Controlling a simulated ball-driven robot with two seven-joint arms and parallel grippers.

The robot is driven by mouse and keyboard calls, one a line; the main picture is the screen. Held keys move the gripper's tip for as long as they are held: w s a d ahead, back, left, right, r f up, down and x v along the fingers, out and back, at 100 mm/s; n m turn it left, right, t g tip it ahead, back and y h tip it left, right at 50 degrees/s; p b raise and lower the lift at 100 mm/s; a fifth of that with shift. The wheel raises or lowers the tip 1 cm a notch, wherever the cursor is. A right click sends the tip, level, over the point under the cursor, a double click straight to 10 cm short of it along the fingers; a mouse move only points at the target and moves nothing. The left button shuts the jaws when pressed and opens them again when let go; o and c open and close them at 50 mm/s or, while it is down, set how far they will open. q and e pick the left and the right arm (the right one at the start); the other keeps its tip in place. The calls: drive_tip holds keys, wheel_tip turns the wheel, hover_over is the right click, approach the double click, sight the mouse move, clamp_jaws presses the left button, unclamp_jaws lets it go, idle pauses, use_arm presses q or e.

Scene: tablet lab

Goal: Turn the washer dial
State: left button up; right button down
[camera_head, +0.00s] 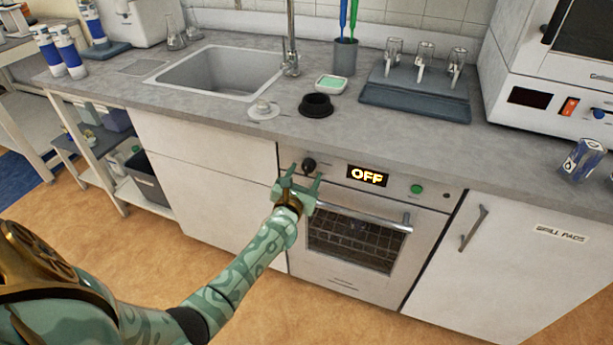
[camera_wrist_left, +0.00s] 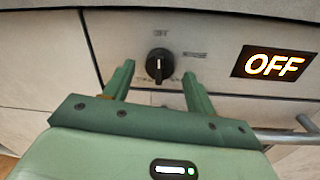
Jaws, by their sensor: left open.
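The washer (camera_head: 345,277) is built in under the counter and has a glass door with a rack inside. Its black dial (camera_head: 309,164) sits at the left of the front panel; in the left wrist view the dial (camera_wrist_left: 160,65) has a white mark pointing straight down or up. The display (camera_head: 367,176) reads OFF; it also shows in the left wrist view (camera_wrist_left: 272,64). My left gripper (camera_head: 303,178) is open just in front of and below the dial. In the left wrist view its two fingers (camera_wrist_left: 158,84) stand either side of the dial, apart from it. My right gripper is out of view.
A green button (camera_head: 417,189) is on the panel's right. The door handle (camera_head: 365,213) sticks out below the panel, right of my gripper.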

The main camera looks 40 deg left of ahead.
use_arm(q)
drive_tip(key=shift+w+a, duration=0.15)
drive_tip(key=shift+w, duration=0.35)
drive_tip(key=shift+c, duration=0.4)
drive_tip(key=c, duration=0.9)
